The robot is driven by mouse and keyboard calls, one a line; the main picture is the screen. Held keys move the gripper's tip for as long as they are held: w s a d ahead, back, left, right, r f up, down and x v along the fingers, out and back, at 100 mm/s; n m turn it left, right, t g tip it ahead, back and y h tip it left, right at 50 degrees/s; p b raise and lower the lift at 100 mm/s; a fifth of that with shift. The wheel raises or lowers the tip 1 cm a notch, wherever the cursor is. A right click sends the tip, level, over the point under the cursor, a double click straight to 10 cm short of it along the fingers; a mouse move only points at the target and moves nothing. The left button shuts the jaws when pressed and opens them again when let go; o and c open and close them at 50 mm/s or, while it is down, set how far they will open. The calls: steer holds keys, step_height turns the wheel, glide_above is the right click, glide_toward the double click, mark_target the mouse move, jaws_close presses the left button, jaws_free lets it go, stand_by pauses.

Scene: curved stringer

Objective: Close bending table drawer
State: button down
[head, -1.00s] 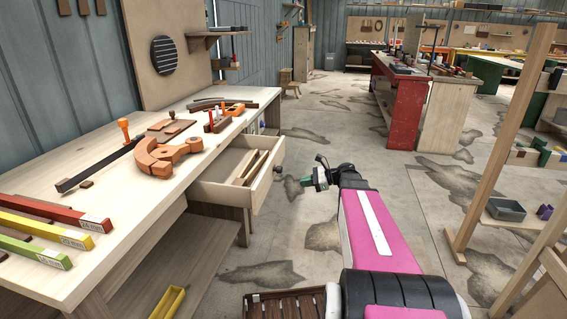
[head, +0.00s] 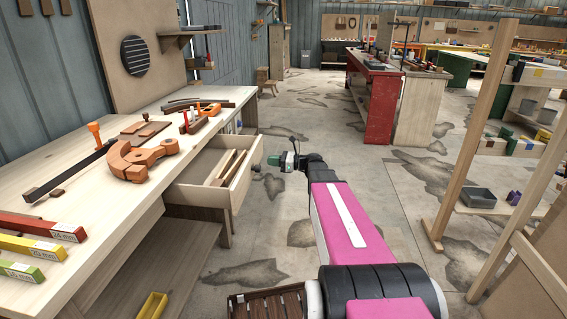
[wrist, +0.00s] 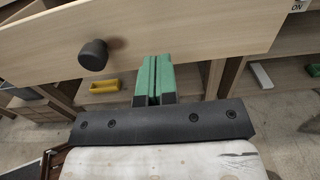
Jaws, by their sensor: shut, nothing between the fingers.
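The bending table (head: 100,185) stands on the left with its light wood drawer (head: 234,185) pulled open. Slim wooden pieces lie inside the drawer. A dark round knob (head: 257,168) sits on the drawer front. My gripper (head: 273,160) is close in front of the drawer front, beside the knob. In the wrist view the drawer front (wrist: 190,35) fills the top, with the knob (wrist: 93,55) left of the fingers. The green fingers (wrist: 154,62) are shut together and empty, their tips overlapping the front's lower edge. I cannot tell whether they touch it.
Orange clamp parts (head: 140,158) and coloured bars (head: 40,228) lie on the tabletop. A yellow tray (head: 152,304) sits low beneath the table. A wooden frame (head: 470,120) stands to the right.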

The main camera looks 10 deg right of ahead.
mark_target(206, 162)
steer(key=shift+x, duration=2.35)
steer(key=x, duration=2.5)
steer(key=shift+a, duration=0.15)
steer(key=shift+w+a, duration=0.1)
steer(key=shift+w, duration=0.05)
